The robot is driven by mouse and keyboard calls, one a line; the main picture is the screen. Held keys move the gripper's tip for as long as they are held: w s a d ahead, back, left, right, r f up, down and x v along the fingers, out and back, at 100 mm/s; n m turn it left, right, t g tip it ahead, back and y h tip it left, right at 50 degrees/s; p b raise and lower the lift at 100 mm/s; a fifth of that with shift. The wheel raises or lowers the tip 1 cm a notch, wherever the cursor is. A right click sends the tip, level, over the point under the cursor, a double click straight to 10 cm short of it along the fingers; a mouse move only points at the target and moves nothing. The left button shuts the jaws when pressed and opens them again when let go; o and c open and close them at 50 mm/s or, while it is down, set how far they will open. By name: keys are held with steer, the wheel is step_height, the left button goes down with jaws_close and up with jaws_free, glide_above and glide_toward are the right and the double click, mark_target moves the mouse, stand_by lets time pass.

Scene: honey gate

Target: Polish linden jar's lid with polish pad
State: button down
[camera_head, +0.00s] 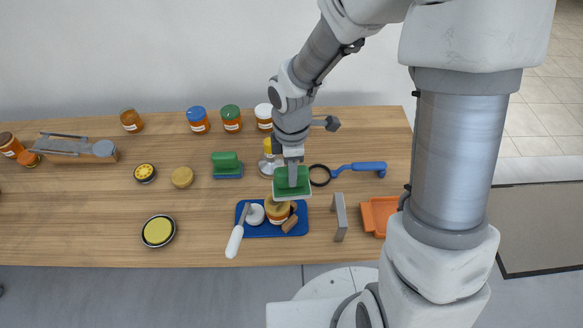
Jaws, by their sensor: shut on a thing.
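My gripper (292,168) points down and is shut on a green pad (292,184) with a pale lower edge, likely the polish pad. The pad is above or just behind the blue tray (262,231); whether it touches anything is unclear. On the tray, a honey jar (278,212) stands just below the pad in the picture, its top partly hidden by the pad. Jars with a blue lid (197,115), a green lid (231,114) and a white lid (264,111) stand at the back. Labels are too small to show which is linden.
A white-handled tool (236,236) overhangs the tray's left side. A green block (227,163), a yellow-filled tin (158,231), a blue-handled tool (362,168), a grey upright (340,217) and an orange bin (374,218) surround the area. The table's left front is mostly clear.

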step_height(320, 180, down, 4)
steer(key=shift+r+b, duration=0.15)
steer(key=shift+b, duration=0.95)
steer(key=a+b, duration=0.1)
steer(key=a, duration=0.6)
steer(key=shift+s+a+r, duration=0.15)
steer(key=shift+a, duration=0.2)
steer(key=shift+f, duration=0.2)
steer(key=shift+f, duration=0.1)
steer(key=shift+d+f, duration=0.1)
steer(key=shift+f, duration=0.4)
steer(key=shift+f, duration=0.1)
